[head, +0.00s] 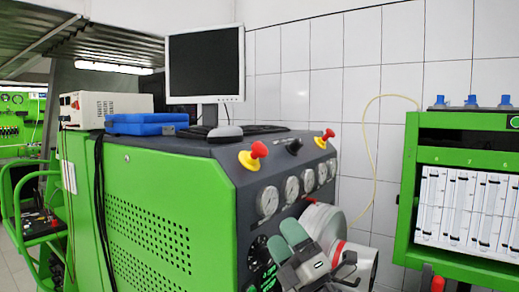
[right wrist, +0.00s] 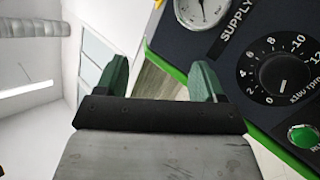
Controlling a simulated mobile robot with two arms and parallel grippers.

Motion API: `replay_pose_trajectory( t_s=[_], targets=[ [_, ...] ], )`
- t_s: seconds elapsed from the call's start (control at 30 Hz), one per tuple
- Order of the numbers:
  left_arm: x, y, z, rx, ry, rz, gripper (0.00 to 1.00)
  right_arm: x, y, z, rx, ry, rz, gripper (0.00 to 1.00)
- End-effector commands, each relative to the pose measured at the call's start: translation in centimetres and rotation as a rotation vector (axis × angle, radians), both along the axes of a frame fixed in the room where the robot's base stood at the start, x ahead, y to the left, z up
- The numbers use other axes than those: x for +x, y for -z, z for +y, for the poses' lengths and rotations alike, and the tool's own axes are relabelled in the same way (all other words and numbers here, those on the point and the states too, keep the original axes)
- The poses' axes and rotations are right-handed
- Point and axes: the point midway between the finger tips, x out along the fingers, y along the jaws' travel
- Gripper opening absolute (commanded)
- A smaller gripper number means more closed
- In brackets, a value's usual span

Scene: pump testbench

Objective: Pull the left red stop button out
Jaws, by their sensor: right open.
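The left red stop button (head: 258,149) sits on a yellow base (head: 247,160) on the sloped dark panel of the green testbench (head: 150,215). A second red stop button (head: 328,134) on a yellow base is farther right. My right gripper (head: 285,238), with green fingers, is in front of the panel, below and right of the left button, and apart from it. In the right wrist view the gripper (right wrist: 160,75) is open with nothing between its fingers. A small yellow piece shows at the top edge there; I cannot tell which base it is. My left gripper is not seen.
Several round gauges (head: 267,201) line the panel below the buttons. A speed dial (right wrist: 284,86) and a green button (right wrist: 303,136) are on the panel. A monitor (head: 205,65), keyboard and blue case (head: 147,123) stand on top.

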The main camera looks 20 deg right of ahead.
Motion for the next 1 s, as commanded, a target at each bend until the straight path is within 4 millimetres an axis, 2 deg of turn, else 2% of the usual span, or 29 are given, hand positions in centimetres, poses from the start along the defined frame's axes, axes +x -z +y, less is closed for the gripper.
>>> replay_pose_trajectory(
  t_s=[0.03,0.1,0.17,0.27,0.4,0.5,0.63,0.77,1.0],
  targets=[
    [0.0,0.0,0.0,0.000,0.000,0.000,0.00,0.5,-3.1,0.7,-0.167,0.000,-0.100,0.69],
    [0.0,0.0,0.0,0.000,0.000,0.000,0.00,1.0,-6.1,1.5,-0.412,0.009,-0.206,0.69],
    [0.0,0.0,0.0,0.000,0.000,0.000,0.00,1.6,-8.2,1.7,-0.622,0.034,-0.268,0.69],
    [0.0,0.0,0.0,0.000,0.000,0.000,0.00,2.8,-10.9,0.6,-0.941,0.098,-0.309,0.69],
    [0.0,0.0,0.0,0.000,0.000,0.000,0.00,4.1,-13.7,-2.6,-1.256,0.198,-0.270,0.69],
    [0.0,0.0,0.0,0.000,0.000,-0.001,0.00,4.4,-14.9,-4.5,-1.379,0.246,-0.227,0.69],
    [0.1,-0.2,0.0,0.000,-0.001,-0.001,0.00,4.7,-15.5,-5.4,-1.439,0.267,-0.197,0.69],
    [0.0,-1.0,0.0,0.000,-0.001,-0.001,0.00,5.8,-15.7,-4.6,-1.443,0.266,-0.196,0.69],
    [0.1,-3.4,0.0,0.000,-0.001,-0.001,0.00,9.3,-15.9,-1.7,-1.439,0.263,-0.195,0.69]
  ],
)
